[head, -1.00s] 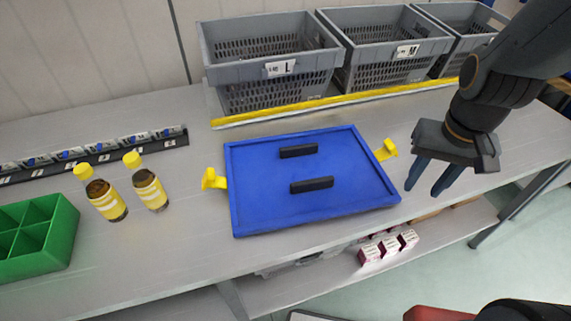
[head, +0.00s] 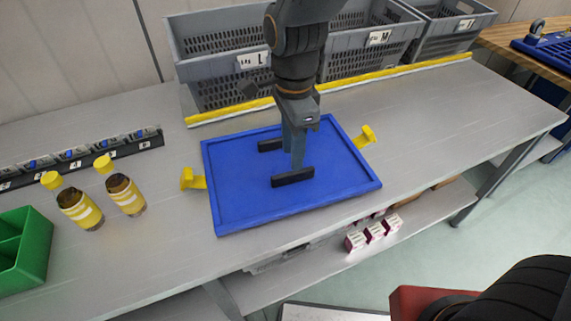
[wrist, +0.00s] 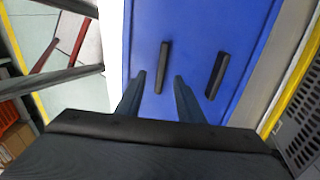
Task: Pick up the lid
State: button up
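The blue lid (head: 240,195) is a flat rectangular panel with a raised rim, lying on the grey bench. It carries two black bar handles, a front one (head: 292,177) and a rear one (head: 270,145). My gripper (head: 296,163) points down over the lid, with its fingertips close to the front handle. In the wrist view, my gripper (wrist: 159,75) is open, and one black handle (wrist: 163,65) shows between the lines of its two fingers. The other handle (wrist: 217,75) is to their right. I cannot tell the exact height of the fingertips above the lid.
Yellow clips (head: 192,180) (head: 364,136) stand at the lid's two sides. Grey crates (head: 215,75) stand behind a yellow strip (head: 235,113). Two yellow-capped bottles (head: 126,196) (head: 80,208) and a green divided box (head: 22,250) are at the left.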

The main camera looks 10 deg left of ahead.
aim_at(285, 162)
jog(key=shift+w+d+f+p, duration=0.15)
jog(key=shift+f+p, duration=0.3)
jog(key=shift+f, duration=1.25)
jog(key=shift+w+a+f+p, duration=0.1)
jog(key=shift+f+p, duration=0.35)
jog(key=shift+f, duration=1.25)
grip_shut()
